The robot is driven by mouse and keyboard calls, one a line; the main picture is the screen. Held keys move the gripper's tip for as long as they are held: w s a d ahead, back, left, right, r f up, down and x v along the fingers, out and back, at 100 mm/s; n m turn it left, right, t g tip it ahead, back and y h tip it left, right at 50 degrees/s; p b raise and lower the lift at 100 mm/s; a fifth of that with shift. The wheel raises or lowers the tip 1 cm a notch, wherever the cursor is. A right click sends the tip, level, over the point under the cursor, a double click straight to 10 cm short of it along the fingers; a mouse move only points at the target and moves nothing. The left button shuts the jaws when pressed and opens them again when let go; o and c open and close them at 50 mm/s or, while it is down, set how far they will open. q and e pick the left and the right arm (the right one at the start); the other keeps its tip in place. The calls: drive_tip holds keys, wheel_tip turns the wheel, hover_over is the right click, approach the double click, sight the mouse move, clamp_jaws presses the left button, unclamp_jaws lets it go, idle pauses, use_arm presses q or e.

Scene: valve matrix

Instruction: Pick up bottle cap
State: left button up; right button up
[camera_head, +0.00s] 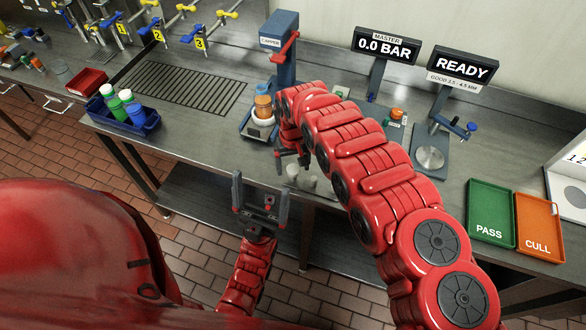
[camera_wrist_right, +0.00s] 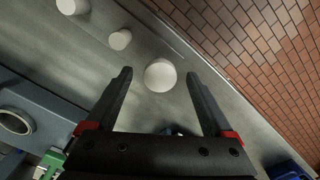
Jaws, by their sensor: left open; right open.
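Several small white round pieces that look like bottle caps lie on the grey bench. In the right wrist view one white cap (camera_wrist_right: 160,75) appears between the fingertips of my open right gripper (camera_wrist_right: 158,82), and neither finger is seen touching it. A smaller-looking cap (camera_wrist_right: 120,40) and another cap (camera_wrist_right: 72,6) lie farther up. In the head view pale caps (camera_head: 308,182) show near the bench's front edge, partly hidden by my right arm. My right gripper (camera_head: 291,158) is just above this area. My left gripper (camera_head: 262,208) is open and empty in front of the bench.
A blue crate (camera_head: 115,123) of bottles stands left. The gauge stand (camera_head: 430,155), green PASS tray (camera_head: 490,215) and orange CULL tray (camera_head: 538,225) are right.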

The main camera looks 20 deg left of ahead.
clamp_jaws()
drive_tip(key=shift+r, duration=0.15)
idle(0.4)
